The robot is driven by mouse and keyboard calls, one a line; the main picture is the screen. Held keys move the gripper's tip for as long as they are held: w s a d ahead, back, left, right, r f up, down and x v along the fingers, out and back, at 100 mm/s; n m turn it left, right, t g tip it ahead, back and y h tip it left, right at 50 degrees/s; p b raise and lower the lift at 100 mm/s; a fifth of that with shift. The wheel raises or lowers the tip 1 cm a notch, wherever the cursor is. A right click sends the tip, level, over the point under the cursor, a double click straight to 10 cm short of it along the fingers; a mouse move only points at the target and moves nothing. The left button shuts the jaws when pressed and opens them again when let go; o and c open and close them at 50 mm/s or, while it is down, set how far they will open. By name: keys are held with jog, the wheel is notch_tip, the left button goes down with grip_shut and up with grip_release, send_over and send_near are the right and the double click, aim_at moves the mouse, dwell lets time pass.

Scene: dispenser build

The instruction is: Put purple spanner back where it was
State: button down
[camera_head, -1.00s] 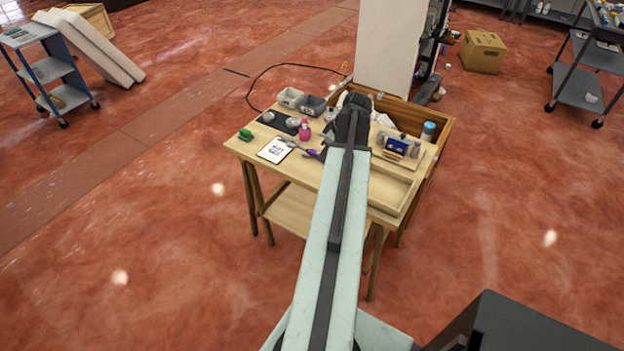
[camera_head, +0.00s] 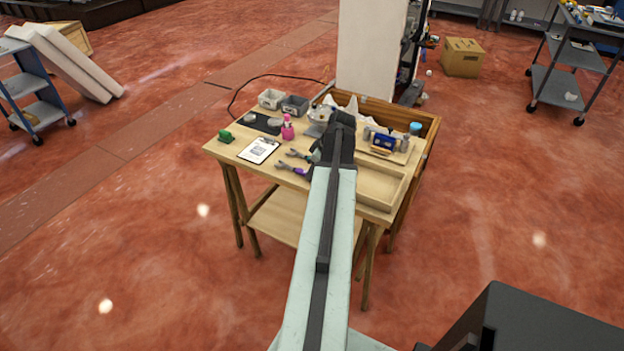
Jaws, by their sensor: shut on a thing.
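The purple spanner (camera_head: 293,168) has a grey head pointing left and a purple handle. It is over the front left part of the wooden table (camera_head: 240,162), below and right of the clipboard; I cannot tell whether it touches the top. My gripper (camera_head: 326,156) is at the end of my pale green arm, at the right end of the handle. Its jaws are mostly hidden by my dark wrist and are shut on the purple spanner. A second spanner (camera_head: 298,154) with a dark greenish handle lies just behind it.
Grey bins (camera_head: 271,98) are at the back. A shallow wooden tray (camera_head: 378,187) and a blue device (camera_head: 384,142) are at the right. The front left corner is clear.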

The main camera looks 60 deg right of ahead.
jog(key=shift+f, duration=0.1)
jog(key=c, duration=1.7)
grip_release()
jog(key=shift+f, duration=0.1)
jog(key=o, duration=0.4)
jog(key=shift+o, duration=0.2)
jog(key=shift+r+p, duration=0.4)
jog(key=p+v, duration=1)
jog(key=v, duration=0.1)
jog(key=shift+s+r+p, duration=0.2)
jog(key=shift+r+p, duration=0.15)
